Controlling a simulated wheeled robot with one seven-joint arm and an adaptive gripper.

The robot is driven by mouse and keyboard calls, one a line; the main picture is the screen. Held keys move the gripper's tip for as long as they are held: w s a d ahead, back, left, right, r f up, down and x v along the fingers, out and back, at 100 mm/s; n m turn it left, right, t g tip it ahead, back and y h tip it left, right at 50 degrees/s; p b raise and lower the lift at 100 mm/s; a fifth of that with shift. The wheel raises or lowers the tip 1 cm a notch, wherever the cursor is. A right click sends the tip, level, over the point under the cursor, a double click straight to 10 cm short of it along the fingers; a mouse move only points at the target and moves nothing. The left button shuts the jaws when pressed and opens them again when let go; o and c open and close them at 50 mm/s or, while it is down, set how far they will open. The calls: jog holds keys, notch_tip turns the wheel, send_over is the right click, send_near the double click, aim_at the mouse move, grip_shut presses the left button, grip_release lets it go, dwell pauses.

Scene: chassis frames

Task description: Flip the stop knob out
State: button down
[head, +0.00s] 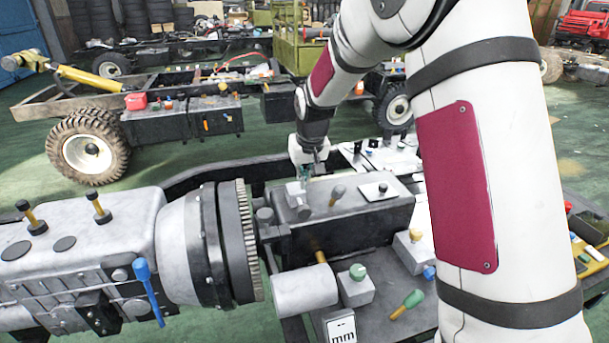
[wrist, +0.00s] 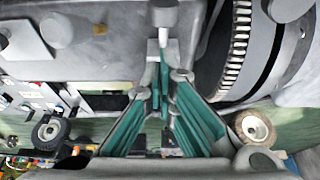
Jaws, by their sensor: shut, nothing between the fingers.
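A small grey knob on a short stem (head: 294,189) stands on top of the grey box (head: 372,215). It looks like the stop knob, but no label is readable. In the wrist view a pale knob (wrist: 165,14) on a stem shows at the top centre, just beyond my fingertips. My gripper (head: 307,174) points down right at this knob, its teal-padded fingers shut with nothing between them. It also shows in the wrist view (wrist: 164,78). I cannot tell whether the fingertips touch the knob or its stem.
A large toothed ring (head: 246,240) and housing lie to the left. A green-topped knob box (head: 357,284) and a pale cylinder (head: 305,291) sit in front.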

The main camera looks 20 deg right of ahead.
aim_at(305, 206)
jog(key=x, duration=0.6)
jog(key=shift+w+f, duration=0.1)
jog(key=shift+f, duration=0.25)
jog(key=shift+p, duration=0.3)
jog(key=s+p, duration=0.2)
jog(key=s, duration=0.2)
jog(key=shift+s+r, duration=0.1)
jog(key=shift+r, duration=0.05)
jog(key=p+v, duration=0.4)
jog(key=v, duration=0.5)
jog(key=shift+r, duration=0.4)
